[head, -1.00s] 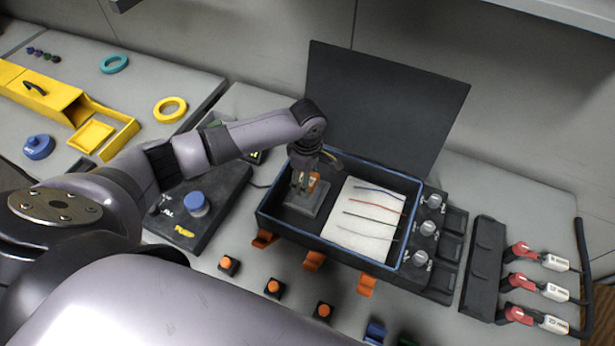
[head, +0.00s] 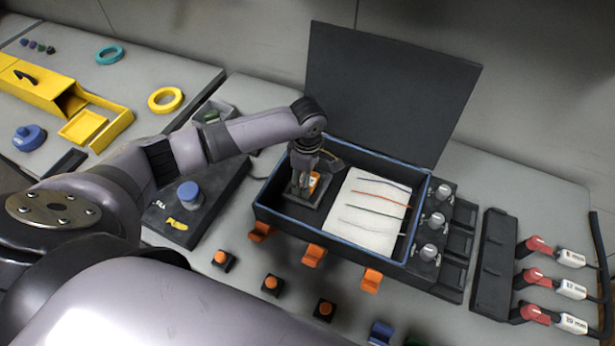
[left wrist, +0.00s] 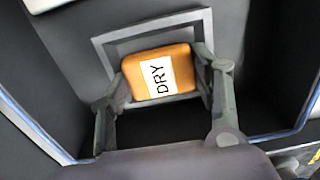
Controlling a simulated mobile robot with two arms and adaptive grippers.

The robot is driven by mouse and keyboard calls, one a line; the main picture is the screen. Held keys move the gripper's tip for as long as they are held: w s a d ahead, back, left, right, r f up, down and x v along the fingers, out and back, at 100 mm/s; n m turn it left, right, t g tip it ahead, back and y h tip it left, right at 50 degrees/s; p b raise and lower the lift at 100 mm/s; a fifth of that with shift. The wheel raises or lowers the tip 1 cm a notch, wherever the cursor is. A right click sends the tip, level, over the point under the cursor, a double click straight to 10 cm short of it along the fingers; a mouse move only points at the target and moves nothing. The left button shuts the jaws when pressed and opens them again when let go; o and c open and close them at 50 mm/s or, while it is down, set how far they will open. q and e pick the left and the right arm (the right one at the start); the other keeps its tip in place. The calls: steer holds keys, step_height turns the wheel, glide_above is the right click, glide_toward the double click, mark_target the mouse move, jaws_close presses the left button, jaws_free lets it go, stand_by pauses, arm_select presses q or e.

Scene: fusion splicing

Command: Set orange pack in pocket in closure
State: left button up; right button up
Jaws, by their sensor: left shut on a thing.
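The orange pack (left wrist: 182,74) carries a white label reading DRY and sits between the two fingers of my left gripper (left wrist: 163,88) in the left wrist view. The pack lies over a grey square-rimmed pocket (left wrist: 108,46) on the floor of the closure. In the head view my left gripper (head: 306,184) reaches down into the left part of the open closure (head: 330,243), shut on the pack (head: 314,180), which shows only partly. I cannot tell whether the pack touches the pocket floor. My right gripper is not in view.
A white tray (head: 355,235) with several coloured fibres fills the closure's right part. The dark lid (head: 390,95) stands open behind. Orange latches (head: 314,255) line the front wall. Grey knobs (head: 437,220) stand right of it, and a blue-knobbed dark unit (head: 190,193) left.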

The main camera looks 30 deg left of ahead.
arm_select(q)
steer(key=shift+f, duration=0.55)
steer(key=o, duration=1.2)
step_height(320, 180, up, 12)
steer(key=shift+r, duration=0.1)
